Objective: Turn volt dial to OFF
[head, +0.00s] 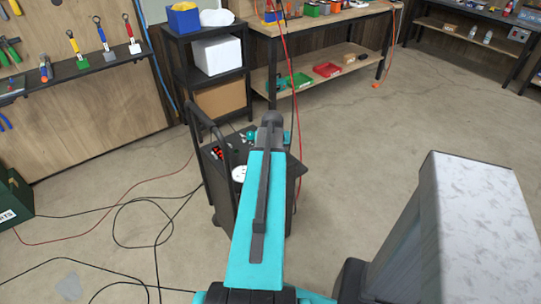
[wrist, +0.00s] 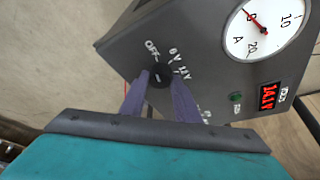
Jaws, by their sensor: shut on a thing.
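The volt dial (wrist: 158,76) is a small black knob on the dark sloped panel (wrist: 205,75) of a charger, seen in the wrist view. The printed marks OFF, 6V and 12V stand around its upper side. My gripper (wrist: 161,80) has its two purple fingers shut on the dial, one on each side. A small pale mark shows on the knob, but which label it points to is not clear. In the head view the charger (head: 239,174) is partly hidden behind my teal arm.
The panel also holds a round white ammeter (wrist: 265,25), a red lit display (wrist: 268,97) and a green button (wrist: 235,97). Black and red cables (head: 125,205) lie on the floor at left. A dark shelf (head: 212,70) and a workbench (head: 330,65) stand behind.

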